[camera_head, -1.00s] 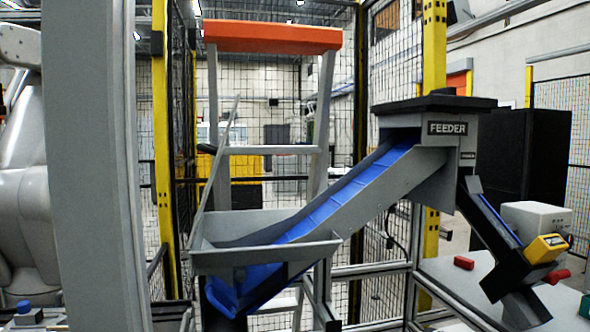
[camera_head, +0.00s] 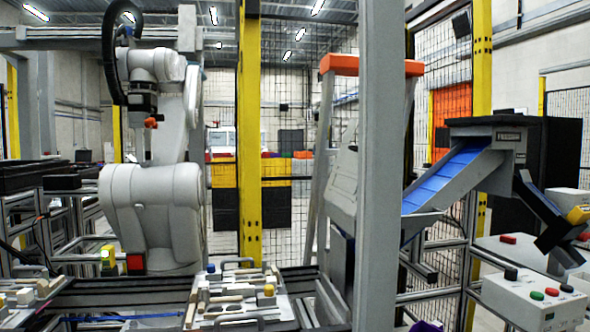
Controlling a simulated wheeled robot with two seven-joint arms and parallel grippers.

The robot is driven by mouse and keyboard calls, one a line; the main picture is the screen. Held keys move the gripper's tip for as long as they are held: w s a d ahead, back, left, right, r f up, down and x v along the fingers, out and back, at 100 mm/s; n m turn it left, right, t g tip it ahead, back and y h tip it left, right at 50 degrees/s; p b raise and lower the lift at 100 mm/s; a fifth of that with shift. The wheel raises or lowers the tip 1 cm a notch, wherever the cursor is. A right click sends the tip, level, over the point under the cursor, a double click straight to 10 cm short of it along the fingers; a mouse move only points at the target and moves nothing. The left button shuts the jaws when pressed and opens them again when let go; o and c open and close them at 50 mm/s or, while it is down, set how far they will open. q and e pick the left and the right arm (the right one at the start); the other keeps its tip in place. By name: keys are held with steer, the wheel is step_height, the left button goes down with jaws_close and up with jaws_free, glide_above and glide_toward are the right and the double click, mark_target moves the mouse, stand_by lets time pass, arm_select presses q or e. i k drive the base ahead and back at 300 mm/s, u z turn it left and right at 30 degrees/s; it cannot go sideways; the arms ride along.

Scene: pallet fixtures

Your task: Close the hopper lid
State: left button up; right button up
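The hopper's grey lid panel (camera_head: 343,182) stands raised and steeply tilted, just left of a thick grey post. The post hides much of the hopper, and its opening cannot be seen. A blue conveyor belt (camera_head: 440,185) with grey sides slopes from behind the post up to the feeder head (camera_head: 515,145) at the right. Neither of my grippers is in view.
The grey post (camera_head: 380,160) stands in front of the hopper. A control box (camera_head: 535,300) with coloured buttons is at the lower right. A white industrial arm (camera_head: 155,200) stands at the left. A tray of parts (camera_head: 235,300) sits at the bottom middle.

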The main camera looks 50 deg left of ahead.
mark_target(341, 189)
steer(key=k, duration=0.75)
steer(key=u, duration=1.15)
steer(key=k, duration=0.65)
steer(key=z, duration=0.8)
steer(key=i, duration=1.1)
steer(key=z, duration=0.3)
steer(key=i, duration=1.1)
steer(key=u, duration=0.7)
